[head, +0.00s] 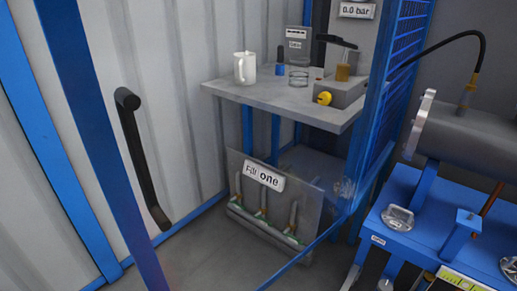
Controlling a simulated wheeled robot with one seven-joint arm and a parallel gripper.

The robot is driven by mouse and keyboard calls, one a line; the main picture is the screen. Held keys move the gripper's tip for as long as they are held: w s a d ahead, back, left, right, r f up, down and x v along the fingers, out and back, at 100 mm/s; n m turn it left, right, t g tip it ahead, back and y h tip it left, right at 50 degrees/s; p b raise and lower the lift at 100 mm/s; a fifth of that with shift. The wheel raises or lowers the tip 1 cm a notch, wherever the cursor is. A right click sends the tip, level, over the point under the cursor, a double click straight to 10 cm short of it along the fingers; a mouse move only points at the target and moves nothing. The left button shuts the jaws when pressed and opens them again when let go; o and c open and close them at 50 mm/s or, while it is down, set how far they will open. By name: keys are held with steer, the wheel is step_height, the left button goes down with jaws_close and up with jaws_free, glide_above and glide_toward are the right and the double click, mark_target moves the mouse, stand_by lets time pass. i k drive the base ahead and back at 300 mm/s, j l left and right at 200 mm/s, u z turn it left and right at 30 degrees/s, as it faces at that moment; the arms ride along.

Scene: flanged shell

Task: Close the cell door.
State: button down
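A blue upright post (92,120) slants down the left side of the head view, close to the camera. A long black bar handle (140,160) stands just right of it, tilted, and looks to belong to the cell door. The door's panel looks clear or is out of frame, so its full outline and how far it stands open cannot be told. My gripper is not in view, and nothing is seen touching the handle.
A grey shelf (270,100) holds a white mug (245,68) and small items. Blue mesh fencing (408,45) is right of the shelf. A grey flanged cylinder (465,135) rests on a blue stand (425,235). Grey floor shows lower left.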

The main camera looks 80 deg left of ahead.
mark_target(62, 25)
steer(key=k+u, duration=0.2)
steer(key=k, duration=0.7)
steer(key=k+j, duration=0.1)
steer(key=j, duration=0.3)
steer(key=k+j+u, duration=0.1)
steer(key=j, duration=0.25)
steer(key=k+j, duration=0.15)
steer(key=j, duration=0.25)
steer(key=k+j+u, duration=0.1)
steer(key=j, duration=0.3)
steer(key=k+j, duration=0.1)
steer(key=j, duration=0.3)
